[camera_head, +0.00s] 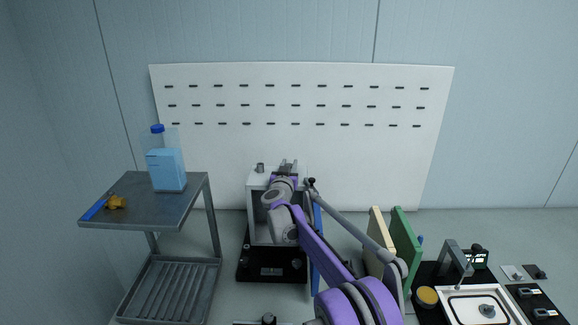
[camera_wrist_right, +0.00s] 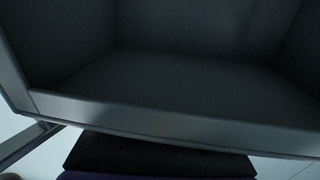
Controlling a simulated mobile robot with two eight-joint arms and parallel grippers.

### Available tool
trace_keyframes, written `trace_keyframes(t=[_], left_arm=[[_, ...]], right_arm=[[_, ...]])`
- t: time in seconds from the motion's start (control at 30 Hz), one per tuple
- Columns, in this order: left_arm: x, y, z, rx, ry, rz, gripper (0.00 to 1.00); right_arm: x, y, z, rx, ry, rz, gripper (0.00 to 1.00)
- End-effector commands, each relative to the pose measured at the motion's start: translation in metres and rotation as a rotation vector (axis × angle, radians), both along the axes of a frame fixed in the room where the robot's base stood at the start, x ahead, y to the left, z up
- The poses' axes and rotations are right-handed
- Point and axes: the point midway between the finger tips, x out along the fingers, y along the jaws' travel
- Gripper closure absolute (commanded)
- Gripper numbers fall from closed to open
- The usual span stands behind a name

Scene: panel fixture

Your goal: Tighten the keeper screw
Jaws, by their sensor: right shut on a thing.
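A fixture with a white top (camera_head: 256,179) and a grey open-fronted box stands on a black base (camera_head: 270,264) in front of the white panel. A small grey cylindrical knob (camera_head: 260,167) stands on its top left; I cannot tell whether it is the keeper screw. My right gripper (camera_head: 289,164) is at the top of the fixture, right of that knob and apart from it. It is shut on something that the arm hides. The right wrist view shows the dark inside of a box and its grey front rim (camera_wrist_right: 170,118), but no fingers. My left gripper is not in view.
A grey cart (camera_head: 190,208) with a blue-capped bottle (camera_head: 166,171) stands at left. A blue panel (camera_head: 316,246) is beside the fixture. Cream (camera_head: 377,234) and green (camera_head: 404,240) boards stand to its right.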

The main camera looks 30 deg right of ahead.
Motion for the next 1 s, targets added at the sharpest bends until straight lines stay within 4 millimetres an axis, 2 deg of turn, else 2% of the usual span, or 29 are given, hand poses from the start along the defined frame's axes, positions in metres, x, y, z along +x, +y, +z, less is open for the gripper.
trace_keyframes(t=[0.3,0.47,0.7,1.0], left_arm=[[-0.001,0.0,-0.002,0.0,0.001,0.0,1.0],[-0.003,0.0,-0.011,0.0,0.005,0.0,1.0],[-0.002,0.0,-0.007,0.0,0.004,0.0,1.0],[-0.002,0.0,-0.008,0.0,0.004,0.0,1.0]], right_arm=[[0.001,0.001,-0.001,0.0,-0.001,-0.018,1.0],[0.002,0.002,-0.002,0.0,-0.001,-0.126,1.0],[0.001,0.001,0.001,0.0,0.0,-0.263,1.0],[0.0,0.0,0.0,-0.001,0.001,-0.274,1.0]])
